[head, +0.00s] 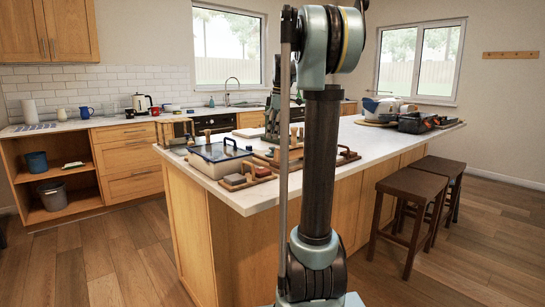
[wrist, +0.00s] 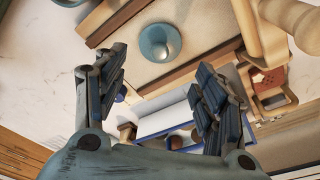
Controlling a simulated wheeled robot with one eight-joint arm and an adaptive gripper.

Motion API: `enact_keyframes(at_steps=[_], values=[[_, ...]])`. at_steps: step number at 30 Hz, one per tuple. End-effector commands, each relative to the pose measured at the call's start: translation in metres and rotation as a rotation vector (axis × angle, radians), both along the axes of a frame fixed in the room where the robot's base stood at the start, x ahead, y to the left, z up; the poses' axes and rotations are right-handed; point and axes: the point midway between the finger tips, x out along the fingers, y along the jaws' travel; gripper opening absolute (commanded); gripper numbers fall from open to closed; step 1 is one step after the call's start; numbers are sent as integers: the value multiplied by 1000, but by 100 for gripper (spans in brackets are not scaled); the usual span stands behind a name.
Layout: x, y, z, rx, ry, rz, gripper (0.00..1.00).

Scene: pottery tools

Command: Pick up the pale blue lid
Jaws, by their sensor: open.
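A round pale blue piece, which looks like the lid (wrist: 160,42), shows in the wrist view at top centre. It lies on a beige surface between brown wooden strips. A small raised part shows in its middle. My gripper (wrist: 162,75) is open and empty, its two dark fingers spread to the left and right below the lid in the picture. The lid is apart from both fingers. I cannot pick the lid out in the head view, where my arm hides part of the counter.
In the head view, a blue-rimmed tub (head: 218,153) stands near the island's front-left corner. A wooden holder with small blocks (head: 246,177) is beside it. Pale wooden pieces (wrist: 262,35) stand close on the right in the wrist view. Two stools (head: 408,200) stand right of the island.

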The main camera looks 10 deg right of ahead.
Motion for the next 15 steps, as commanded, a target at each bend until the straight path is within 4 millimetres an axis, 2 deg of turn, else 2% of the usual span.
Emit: enact_keyframes(at_steps=[3,11,15], values=[[1,2,-15,0,0,1,64],[2,3,-30,0,0,0,64],[3,0,-49,0,0,0,64]])
